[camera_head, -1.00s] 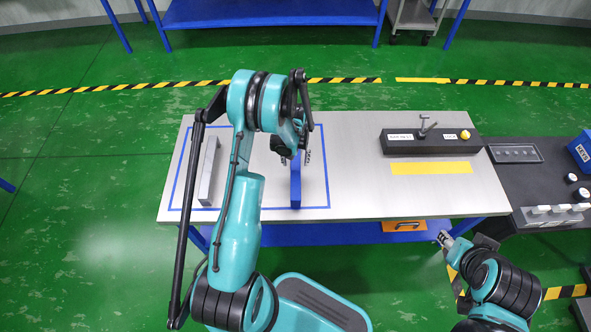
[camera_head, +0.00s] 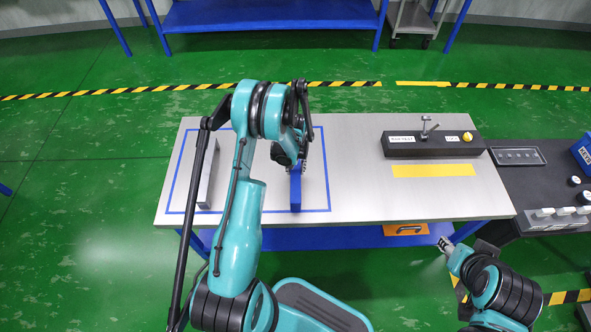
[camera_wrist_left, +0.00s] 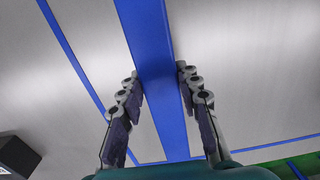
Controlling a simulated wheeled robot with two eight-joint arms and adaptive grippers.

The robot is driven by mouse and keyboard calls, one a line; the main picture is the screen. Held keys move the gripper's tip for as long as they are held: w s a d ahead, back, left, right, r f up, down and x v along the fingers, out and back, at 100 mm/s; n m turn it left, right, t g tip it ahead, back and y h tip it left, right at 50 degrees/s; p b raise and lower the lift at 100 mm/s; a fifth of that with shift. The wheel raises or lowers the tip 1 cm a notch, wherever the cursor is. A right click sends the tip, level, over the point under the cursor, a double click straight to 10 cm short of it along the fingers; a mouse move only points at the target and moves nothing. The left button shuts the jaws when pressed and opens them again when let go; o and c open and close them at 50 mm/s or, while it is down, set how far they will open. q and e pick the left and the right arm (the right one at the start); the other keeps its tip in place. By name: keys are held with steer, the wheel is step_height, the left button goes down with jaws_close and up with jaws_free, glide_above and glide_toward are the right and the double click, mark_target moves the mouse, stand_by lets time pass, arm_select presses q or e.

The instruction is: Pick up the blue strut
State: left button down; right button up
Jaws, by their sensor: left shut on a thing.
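The blue strut (camera_head: 295,193) is a long bar lying within the blue-outlined area on the left part of the table. My left gripper (camera_head: 297,164) is over its far part and hides that part in the head view. In the left wrist view, the strut (camera_wrist_left: 145,28) runs between the two fingers of my left gripper (camera_wrist_left: 160,80), which are shut on its sides. I cannot tell whether it is lifted off the table. My right gripper (camera_head: 444,243) is off the table's front right edge, away from the strut; its finger opening is too small to tell.
A grey bar (camera_head: 207,176) lies left of the strut inside the outline. A black fixture with a clamp and yellow button (camera_head: 433,143) stands at the right, behind a yellow strip (camera_head: 433,170). The table (camera_head: 355,165) is clear between.

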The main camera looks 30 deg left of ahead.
mark_target(294, 170)
arm_select(q)
steer(key=shift+r, duration=0.55)
steer(key=r+p, duration=0.1)
steer(key=r, duration=0.1)
steer(key=r+p, duration=0.1)
steer(key=r, duration=0.1)
steer(key=shift+s+p, duration=0.35)
steer(key=s+r+p, duration=0.3)
steer(key=s+r, duration=0.3)
steer(key=s, duration=0.5)
